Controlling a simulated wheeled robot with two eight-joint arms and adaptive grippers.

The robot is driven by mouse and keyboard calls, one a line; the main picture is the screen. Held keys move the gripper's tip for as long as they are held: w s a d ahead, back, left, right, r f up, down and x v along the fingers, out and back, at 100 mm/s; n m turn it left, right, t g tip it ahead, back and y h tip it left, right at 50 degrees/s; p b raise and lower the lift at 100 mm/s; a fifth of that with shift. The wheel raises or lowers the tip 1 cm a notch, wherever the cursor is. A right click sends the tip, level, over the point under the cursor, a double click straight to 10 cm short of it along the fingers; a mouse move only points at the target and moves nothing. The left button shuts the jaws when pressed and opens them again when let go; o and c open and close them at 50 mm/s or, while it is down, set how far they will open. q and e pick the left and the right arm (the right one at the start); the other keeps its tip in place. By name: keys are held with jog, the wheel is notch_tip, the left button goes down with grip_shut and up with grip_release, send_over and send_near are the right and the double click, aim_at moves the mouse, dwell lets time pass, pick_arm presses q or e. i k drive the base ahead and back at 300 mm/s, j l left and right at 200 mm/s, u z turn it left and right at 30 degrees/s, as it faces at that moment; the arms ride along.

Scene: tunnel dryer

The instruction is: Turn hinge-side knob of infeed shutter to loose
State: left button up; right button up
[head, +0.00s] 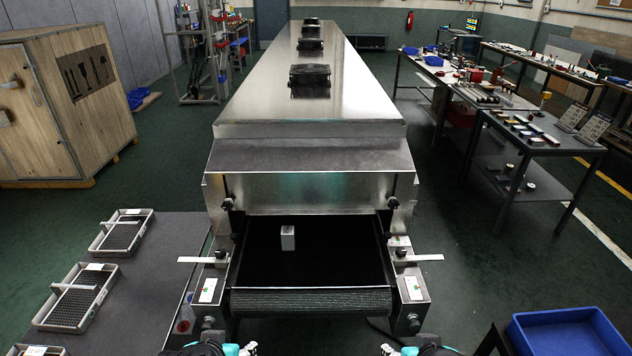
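The infeed end of the steel tunnel dryer (310,188) faces me, with a steel front panel above the dark belt opening. A black knob (227,203) sits at the left side of the opening and another black knob (393,202) at the right side. I cannot tell which is on the hinge side, or whether either is tight or loose. My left gripper (250,349) and my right gripper (388,349) show only partly at the bottom edge, in front of the conveyor and apart from the knobs. Their finger openings are too small and cut off to judge.
A small pale box (288,238) stands on the dark belt (330,265). White flat bars (200,260) (420,258) stick out on both sides. Grey trays (78,297) lie on a table at left. A blue bin (568,333) is at lower right.

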aim_at(227, 204)
jog(key=i+l+u, duration=0.1)
jog(key=l+u, duration=0.15)
jog(key=l, duration=0.15)
jog(key=i+l+u, duration=0.1)
jog(key=l+u, duration=0.15)
jog(key=l, duration=0.15)
jog(key=l+u, duration=0.25)
jog(key=l, duration=0.15)
jog(key=i, duration=0.05)
